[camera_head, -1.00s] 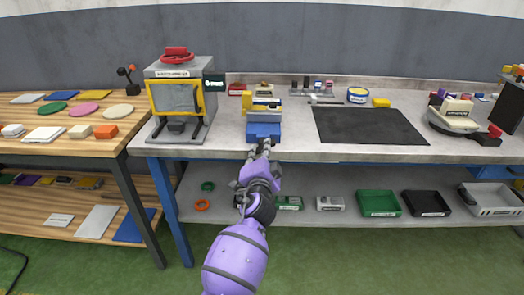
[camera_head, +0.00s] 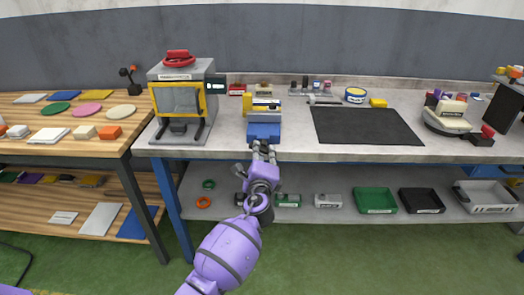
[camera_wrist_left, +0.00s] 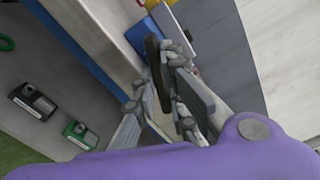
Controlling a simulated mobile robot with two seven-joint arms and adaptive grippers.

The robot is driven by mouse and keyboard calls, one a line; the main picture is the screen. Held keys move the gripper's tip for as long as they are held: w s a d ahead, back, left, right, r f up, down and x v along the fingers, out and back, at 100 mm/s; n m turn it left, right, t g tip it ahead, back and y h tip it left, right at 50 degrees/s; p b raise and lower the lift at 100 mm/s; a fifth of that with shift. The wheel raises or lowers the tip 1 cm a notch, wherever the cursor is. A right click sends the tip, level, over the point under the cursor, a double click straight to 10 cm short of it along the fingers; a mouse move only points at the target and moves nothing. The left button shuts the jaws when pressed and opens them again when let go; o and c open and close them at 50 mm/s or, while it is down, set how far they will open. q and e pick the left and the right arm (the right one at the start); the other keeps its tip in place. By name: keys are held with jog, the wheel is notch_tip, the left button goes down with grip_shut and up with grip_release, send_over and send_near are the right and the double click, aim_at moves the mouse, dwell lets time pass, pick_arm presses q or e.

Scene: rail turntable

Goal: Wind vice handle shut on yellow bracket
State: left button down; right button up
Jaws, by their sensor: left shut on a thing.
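The blue vice (camera_head: 264,131) stands at the front edge of the grey bench in the head view, and part of its blue body (camera_wrist_left: 164,17) shows in the wrist view. A yellow bracket (camera_head: 247,103) shows at the vice's jaws; I cannot tell how tightly they hold it. The dark vice handle (camera_wrist_left: 154,65) lies between the fingers of my left gripper (camera_wrist_left: 160,72) in the wrist view. My left gripper (camera_head: 263,150) is shut on it at the vice's front. My right gripper is out of view.
A yellow-framed machine (camera_head: 178,100) stands left of the vice. A black mat (camera_head: 367,126) lies to the right, with a round device (camera_head: 447,119) beyond it. Bins, including a green one (camera_head: 375,200), stand on the shelf below. The floor in front is clear.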

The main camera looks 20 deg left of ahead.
pick_arm(q)
jog(key=m+p, duration=0.1)
jog(key=m, duration=0.1)
jog(key=shift+r+m, duration=0.15)
jog(key=shift+m, duration=0.25)
jog(key=m+p, duration=0.2)
jog(key=m, duration=0.2)
jog(key=shift+m, duration=0.3)
jog(key=m+p, duration=0.1)
jog(key=m, duration=0.2)
jog(key=shift+m+p, duration=0.6)
jog(key=shift+m, duration=0.7)
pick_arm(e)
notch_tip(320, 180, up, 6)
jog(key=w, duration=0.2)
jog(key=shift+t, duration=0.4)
pick_arm(q)
jog(key=shift+f, duration=0.2)
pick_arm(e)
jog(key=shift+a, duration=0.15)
pick_arm(q)
jog(key=c, duration=1.8)
grip_release()
jog(key=shift+s, duration=0.1)
